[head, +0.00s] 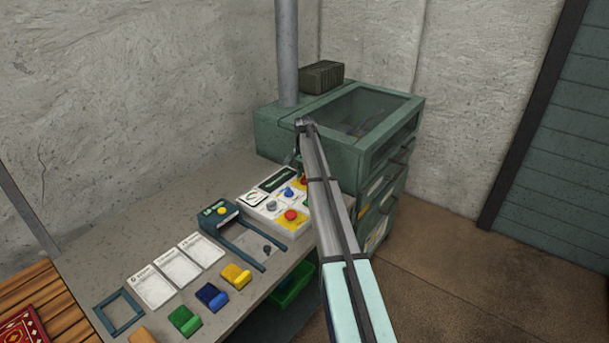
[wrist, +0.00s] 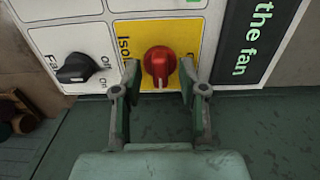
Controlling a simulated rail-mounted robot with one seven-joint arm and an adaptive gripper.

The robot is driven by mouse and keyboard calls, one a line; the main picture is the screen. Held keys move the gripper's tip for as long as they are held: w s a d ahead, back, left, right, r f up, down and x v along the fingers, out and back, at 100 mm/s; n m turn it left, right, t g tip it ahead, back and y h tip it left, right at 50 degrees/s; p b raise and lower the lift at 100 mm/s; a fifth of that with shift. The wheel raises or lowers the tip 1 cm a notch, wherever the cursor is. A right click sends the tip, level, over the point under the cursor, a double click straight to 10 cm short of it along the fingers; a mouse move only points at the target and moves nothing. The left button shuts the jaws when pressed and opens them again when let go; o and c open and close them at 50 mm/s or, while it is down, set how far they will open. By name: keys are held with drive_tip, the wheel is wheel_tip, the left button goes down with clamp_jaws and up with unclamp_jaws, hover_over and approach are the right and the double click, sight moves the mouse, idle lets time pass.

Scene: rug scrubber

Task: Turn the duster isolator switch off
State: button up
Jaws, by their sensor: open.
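The isolator switch is a red rotary knob (wrist: 160,66) on a yellow panel (wrist: 127,32) whose printed word starts "Isol"; the rest of the label is partly covered. The knob's raised grip runs roughly up and down in the wrist view. My gripper (wrist: 159,80) is open, with one finger on each side of the knob's lower part. A gap shows on both sides, and I see no clear contact. In the head view my arm hides most of the gripper and part of the control panel (head: 251,199).
A black knob (wrist: 77,68) marked "Fan", with On and Off, sits left of the red knob. A black sign (wrist: 243,45) reading "the fan" is on the right. The green cabinet (head: 275,137) stands behind the bench (head: 160,215). Coloured blocks lie along the bench front.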

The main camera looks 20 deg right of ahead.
clamp_jaws()
drive_tip(key=shift+n, duration=0.3)
drive_tip(key=n+b, duration=0.2)
drive_tip(key=n, duration=0.1)
drive_tip(key=shift+f, duration=0.15)
drive_tip(key=n+b, duration=0.1)
drive_tip(key=n, duration=0.4)
drive_tip(key=shift+b, duration=0.35)
drive_tip(key=n+b, duration=0.1)
drive_tip(key=n, duration=0.3)
drive_tip(key=shift+n, duration=0.3)
drive_tip(key=n+b, duration=0.1)
drive_tip(key=n, duration=0.3)
drive_tip(key=shift+n, duration=0.3)
